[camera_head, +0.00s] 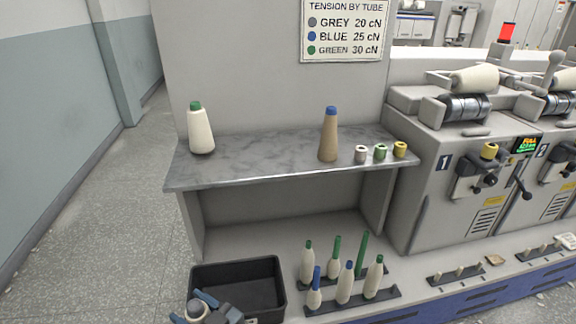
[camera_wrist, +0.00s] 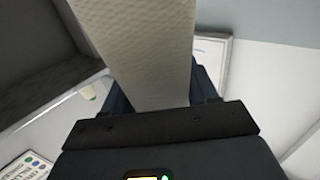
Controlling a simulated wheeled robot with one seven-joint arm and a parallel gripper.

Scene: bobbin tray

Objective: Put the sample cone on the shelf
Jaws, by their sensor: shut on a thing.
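My gripper (camera_head: 206,304) is low at the bottom left of the head view, at the black bin's near edge and below the shelf. It is shut on a cream, textured, tapering yarn package (camera_head: 196,309). In the wrist view the package (camera_wrist: 140,45) fills the upper middle, between my dark blue fingers. Its tip is hidden, so I cannot tell whether it is the sample cone. The grey marbled shelf (camera_head: 265,167) bears an upright white cone with a green tip (camera_head: 201,133) at left and a tan cone with a blue tip (camera_head: 328,138) right of centre.
The black bin (camera_head: 268,285) and a rack (camera_head: 322,309) of several bobbins are below. The winding machine (camera_head: 425,180) is at right. The shelf's middle is clear.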

